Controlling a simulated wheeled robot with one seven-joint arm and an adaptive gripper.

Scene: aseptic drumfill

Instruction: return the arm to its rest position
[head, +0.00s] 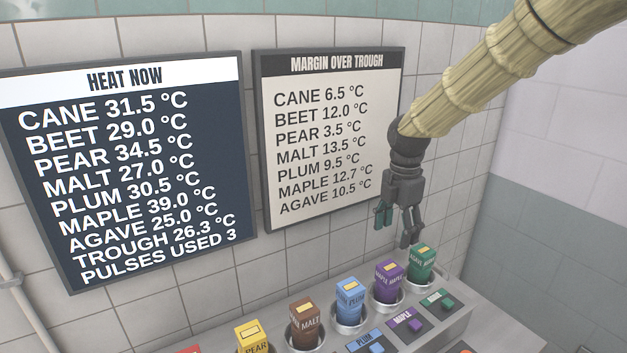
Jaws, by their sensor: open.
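My gripper (397,230) hangs at the right of the head view, its fingers pointing down and apart, with nothing between them. It is above and a little behind the purple maple block (388,270) and the green agave block (422,263), apart from both as far as I can see. My arm (500,75), in a pale yellow ribbed sleeve, reaches in from the upper right corner.
A blue plum block (350,299), brown malt block (304,325) and yellow pear block (252,338) stand in round holders on the grey console (455,325). Coloured buttons sit before them. A dark heat board (130,170) and pale margin board (330,135) hang on the tiled wall.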

